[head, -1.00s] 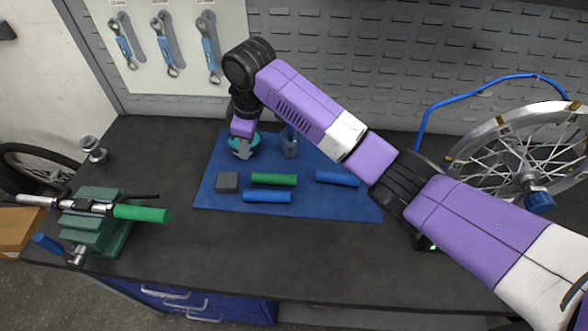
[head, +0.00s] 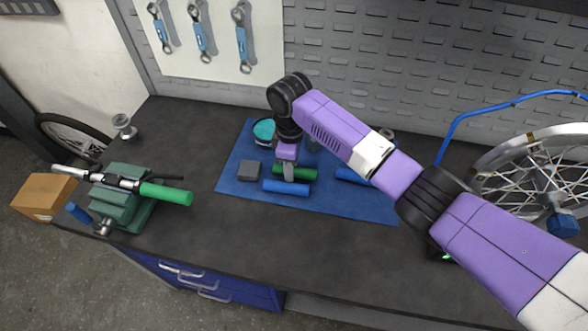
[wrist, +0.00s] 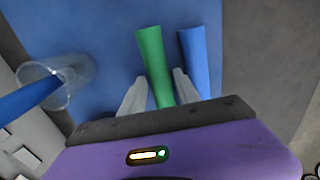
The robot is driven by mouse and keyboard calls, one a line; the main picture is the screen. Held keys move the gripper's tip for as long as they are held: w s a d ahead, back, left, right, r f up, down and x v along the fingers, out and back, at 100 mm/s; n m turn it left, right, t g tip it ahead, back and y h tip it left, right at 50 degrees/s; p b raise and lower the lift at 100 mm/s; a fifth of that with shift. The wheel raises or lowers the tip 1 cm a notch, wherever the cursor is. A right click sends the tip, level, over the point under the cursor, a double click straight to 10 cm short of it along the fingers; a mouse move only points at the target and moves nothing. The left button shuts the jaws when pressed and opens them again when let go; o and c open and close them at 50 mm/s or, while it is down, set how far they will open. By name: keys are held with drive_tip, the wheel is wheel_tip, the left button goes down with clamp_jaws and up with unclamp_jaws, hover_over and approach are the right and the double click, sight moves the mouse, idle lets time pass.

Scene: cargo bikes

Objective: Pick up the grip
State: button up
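A green grip (head: 306,174) lies on the blue mat (head: 352,206), partly hidden by my gripper in the head view. My gripper (head: 289,175) points down over it. In the wrist view my gripper (wrist: 160,88) is open, with the green grip (wrist: 150,52) running between its two fingers. A blue grip (head: 286,188) lies close beside and parallel to the green one; it also shows in the wrist view (wrist: 193,52), just outside the right finger. Another blue grip (head: 352,175) lies farther right, partly behind my arm. Another green grip (head: 166,194) is on the handlebar.
The handlebar (head: 120,181) is held in a green vise (head: 122,210) at the left. A grey block (head: 249,170) and turquoise tin (head: 264,130) are on the mat. A clear cup (wrist: 72,84) with a blue item stands nearby. A wheel (head: 535,175) is at right.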

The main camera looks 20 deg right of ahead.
drive_tip(key=c, duration=0.8)
clamp_jaws()
